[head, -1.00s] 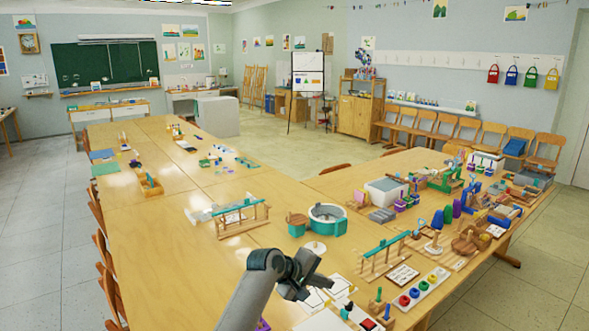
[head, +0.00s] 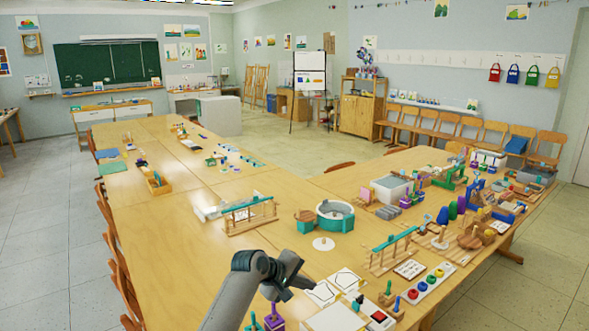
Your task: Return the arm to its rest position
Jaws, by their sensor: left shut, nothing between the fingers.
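My left arm (head: 240,290) comes in from the bottom of the head view, dark grey and bent at a joint. Its left gripper (head: 302,287) hangs over the near part of the wooden table (head: 160,260), to the left of some white cards. The gripper is shut with nothing in it. It looks apart from the objects around it. My right gripper does not show.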

